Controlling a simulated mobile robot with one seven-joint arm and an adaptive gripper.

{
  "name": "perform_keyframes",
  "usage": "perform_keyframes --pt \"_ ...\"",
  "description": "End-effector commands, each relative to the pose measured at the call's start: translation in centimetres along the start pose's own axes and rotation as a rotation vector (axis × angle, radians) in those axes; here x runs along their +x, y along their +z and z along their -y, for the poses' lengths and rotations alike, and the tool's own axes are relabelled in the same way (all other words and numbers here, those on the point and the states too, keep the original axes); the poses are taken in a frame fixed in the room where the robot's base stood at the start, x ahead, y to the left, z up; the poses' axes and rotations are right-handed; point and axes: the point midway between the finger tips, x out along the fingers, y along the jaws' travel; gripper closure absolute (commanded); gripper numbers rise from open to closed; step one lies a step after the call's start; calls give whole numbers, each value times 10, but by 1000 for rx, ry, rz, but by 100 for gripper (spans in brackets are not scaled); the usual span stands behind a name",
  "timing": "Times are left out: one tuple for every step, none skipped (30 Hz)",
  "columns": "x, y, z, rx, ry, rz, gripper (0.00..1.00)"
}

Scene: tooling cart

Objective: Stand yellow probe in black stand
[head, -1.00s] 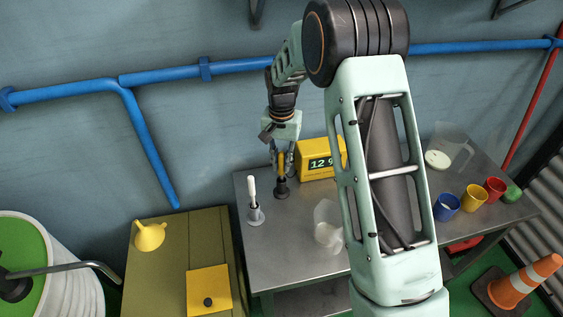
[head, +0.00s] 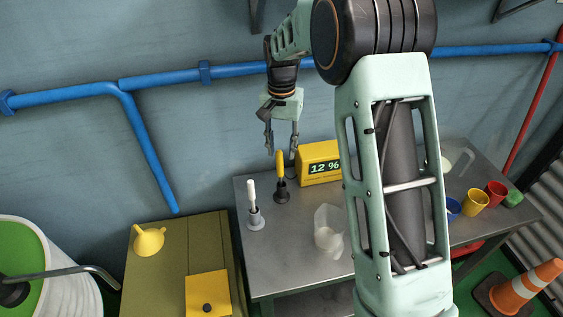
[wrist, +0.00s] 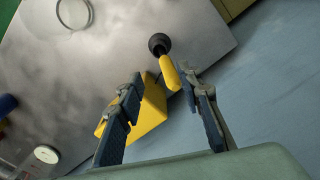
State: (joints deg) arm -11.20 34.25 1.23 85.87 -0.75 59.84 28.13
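The yellow probe (head: 280,163) stands upright in the black stand (head: 281,192) on the metal cart top. In the wrist view the yellow probe (wrist: 170,73) rises from the black stand (wrist: 158,43) toward the space between my fingers. My gripper (head: 282,150) is open and empty, just above the top of the probe. In the wrist view my gripper's (wrist: 163,95) two fingers are spread wide apart, and neither touches the probe.
A yellow display box (head: 319,163) sits close behind on the right. Blue (head: 453,208), yellow (head: 474,200) and red (head: 495,193) cups are at the right.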

Motion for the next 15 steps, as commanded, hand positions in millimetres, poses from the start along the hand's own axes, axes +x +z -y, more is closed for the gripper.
perform_keyframes --pt "-11 -1 0 0 -2 -3 67" --pt "-16 0 0 0 -2 -3 67" --pt "-23 0 0 0 -1 -3 67" --pt "-27 0 0 0 -1 -2 67" --pt "-31 0 0 0 0 -1 67" --pt "-35 0 0 0 -1 -1 67" --pt "-38 0 0 0 0 -1 67" --pt "-40 0 0 0 0 0 67" --pt "-43 0 0 0 0 0 67" --pt "-44 0 0 0 0 0 67" --pt "-45 0 0 0 0 0 67" --pt "-46 0 0 0 0 1 67" --pt "-46 0 0 0 1 1 67" --pt "-46 0 0 0 1 1 67" --pt "-46 0 0 0 1 1 67"
